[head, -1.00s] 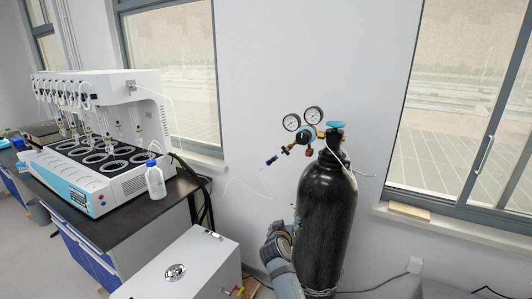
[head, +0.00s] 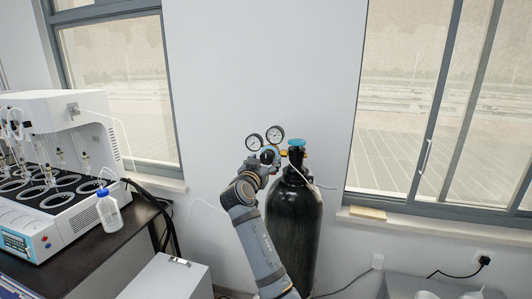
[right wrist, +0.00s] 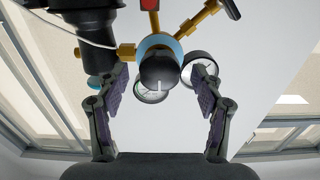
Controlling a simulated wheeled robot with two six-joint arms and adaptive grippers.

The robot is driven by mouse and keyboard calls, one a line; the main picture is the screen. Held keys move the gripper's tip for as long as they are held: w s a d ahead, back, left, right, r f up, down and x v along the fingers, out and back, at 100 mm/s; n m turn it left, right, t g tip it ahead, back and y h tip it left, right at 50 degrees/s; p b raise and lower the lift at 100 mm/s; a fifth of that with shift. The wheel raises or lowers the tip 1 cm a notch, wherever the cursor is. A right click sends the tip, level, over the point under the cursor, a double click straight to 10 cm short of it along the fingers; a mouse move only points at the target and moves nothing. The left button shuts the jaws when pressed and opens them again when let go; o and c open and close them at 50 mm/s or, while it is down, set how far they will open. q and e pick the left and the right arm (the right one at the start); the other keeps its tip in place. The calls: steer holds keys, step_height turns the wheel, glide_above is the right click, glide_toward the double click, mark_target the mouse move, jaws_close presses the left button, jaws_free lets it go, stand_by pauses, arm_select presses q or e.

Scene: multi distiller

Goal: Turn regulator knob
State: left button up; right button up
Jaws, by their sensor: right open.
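The regulator on the black gas cylinder (head: 298,222) shows two round gauges (head: 275,133) in the head view. My right gripper (head: 262,163) is at the regulator, and the arm and gripper hide most of its lower part. In the right wrist view the black regulator knob (right wrist: 158,72), with a pale line on its face, sits in front of a blue ring (right wrist: 152,44). The open fingers of my right gripper (right wrist: 160,90) stand on either side of the knob, with gaps on both sides. My left gripper is not in view.
The cylinder's blue top valve (head: 297,142) is just right of the gauges. A thin white tube hangs beside the cylinder. A dark bench (head: 100,245) with a white distiller (head: 75,225) and a bottle (head: 109,212) is at left. A grey-white box (head: 165,280) stands low in front.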

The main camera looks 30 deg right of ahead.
steer(key=shift+x, duration=1.2)
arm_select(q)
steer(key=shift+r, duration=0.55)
arm_select(e)
steer(key=shift+c, duration=0.2)
